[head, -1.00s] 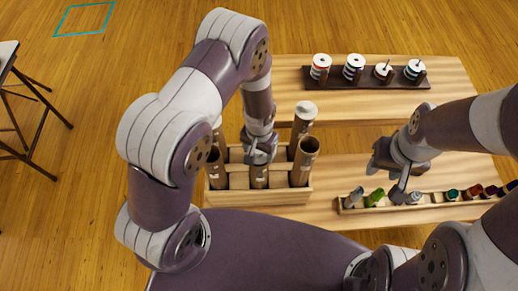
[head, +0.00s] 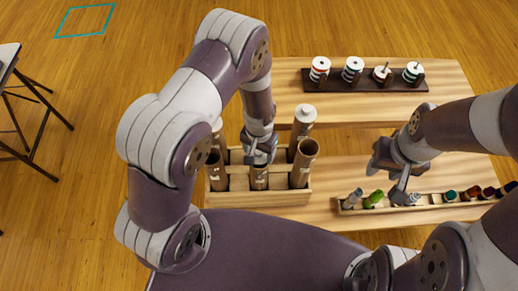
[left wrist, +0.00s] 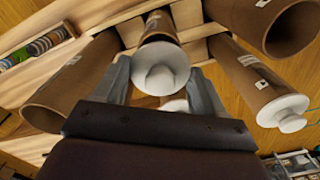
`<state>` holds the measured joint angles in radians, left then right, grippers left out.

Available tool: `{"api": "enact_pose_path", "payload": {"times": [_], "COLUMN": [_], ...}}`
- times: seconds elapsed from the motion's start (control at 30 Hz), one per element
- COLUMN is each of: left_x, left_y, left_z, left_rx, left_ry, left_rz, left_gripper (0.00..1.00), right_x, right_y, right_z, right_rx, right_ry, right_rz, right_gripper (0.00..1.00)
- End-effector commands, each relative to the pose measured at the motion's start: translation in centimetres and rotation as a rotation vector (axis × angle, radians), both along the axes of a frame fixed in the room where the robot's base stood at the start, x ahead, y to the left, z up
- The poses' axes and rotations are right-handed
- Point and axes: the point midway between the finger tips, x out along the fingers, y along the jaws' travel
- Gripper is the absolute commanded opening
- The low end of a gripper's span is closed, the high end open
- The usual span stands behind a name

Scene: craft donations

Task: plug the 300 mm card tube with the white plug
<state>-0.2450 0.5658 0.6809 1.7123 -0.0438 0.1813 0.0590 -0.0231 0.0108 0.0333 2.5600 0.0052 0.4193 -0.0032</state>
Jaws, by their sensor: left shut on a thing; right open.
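The wooden crate (head: 285,198) holds several brown card tubes. My left gripper (head: 259,158) points down over its front middle tube (head: 259,178). In the left wrist view, a white plug with a round knob (left wrist: 160,76) is between my left fingertips, at the end of that tube (left wrist: 158,26). My gripper is shut on this plug; how deep it sits, I cannot tell. Another white plug (head: 305,113) caps the back right tube (head: 300,132). My right gripper (head: 400,194) is open over the narrow tray. I cannot read tube lengths.
The narrow tray (head: 430,205) holds several small coloured items at the table's front right. A dark rack (head: 345,86) with several spools stands on the back board. Open tubes (head: 305,160) stand beside my left gripper. The table between crate and rack is clear.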

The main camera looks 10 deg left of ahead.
Motion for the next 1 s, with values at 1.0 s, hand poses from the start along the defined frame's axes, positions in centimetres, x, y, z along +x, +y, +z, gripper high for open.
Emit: {"api": "enact_pose_path", "payload": {"times": [1.0], "left_x": [0.0], "left_y": [0.0], "left_z": [4.0], "left_rx": [0.0], "left_ry": [-0.001], "left_rz": [0.0], "left_gripper": [0.81], "right_x": [0.0], "right_y": [0.0], "right_z": [3.4], "right_rx": [0.0], "right_ry": [0.0], "right_rz": [0.0], "right_gripper": [0.43]}}
